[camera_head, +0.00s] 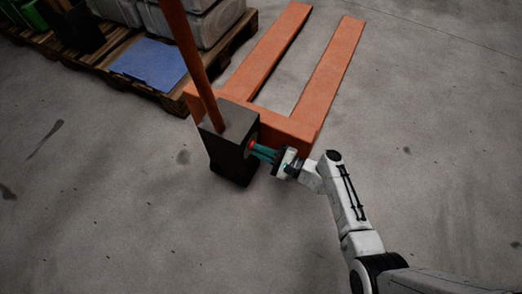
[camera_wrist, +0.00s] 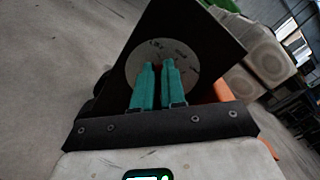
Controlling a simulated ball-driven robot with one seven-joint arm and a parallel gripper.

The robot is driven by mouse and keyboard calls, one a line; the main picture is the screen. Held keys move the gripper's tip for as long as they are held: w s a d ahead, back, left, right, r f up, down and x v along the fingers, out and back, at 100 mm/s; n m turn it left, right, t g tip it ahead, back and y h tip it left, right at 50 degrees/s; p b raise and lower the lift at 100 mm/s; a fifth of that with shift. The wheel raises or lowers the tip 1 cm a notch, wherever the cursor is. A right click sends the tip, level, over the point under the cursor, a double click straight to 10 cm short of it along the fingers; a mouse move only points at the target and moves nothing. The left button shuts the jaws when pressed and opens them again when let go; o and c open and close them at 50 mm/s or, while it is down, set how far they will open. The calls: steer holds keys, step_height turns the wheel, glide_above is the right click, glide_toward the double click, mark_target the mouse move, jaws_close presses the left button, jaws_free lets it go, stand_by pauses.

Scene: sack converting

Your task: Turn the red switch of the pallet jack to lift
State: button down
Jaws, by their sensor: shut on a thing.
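The orange pallet jack (camera_head: 284,122) stands on the floor with its two forks pointing away and a dark box (camera_head: 230,158) at its near end. In the wrist view the fingers (camera_wrist: 158,68) point at a round grey plate (camera_wrist: 188,58) with small marks on the dark box (camera_wrist: 150,30). The switch is hidden behind the fingertips there, so its setting cannot be told.
An orange handle bar (camera_head: 188,62) rises from the box. A wooden pallet (camera_head: 172,98) with a blue sheet (camera_head: 150,63), pale sacks (camera_head: 208,30) and dark and green items stands at the upper left. The grey floor is clear in front and to the right.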

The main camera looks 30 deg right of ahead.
steer(key=c, duration=1.2)
jaws_free()
steer(key=p+v, duration=0.2)
steer(key=v, duration=0.9)
steer(key=shift+p, duration=0.4)
steer(key=shift+a, duration=0.1)
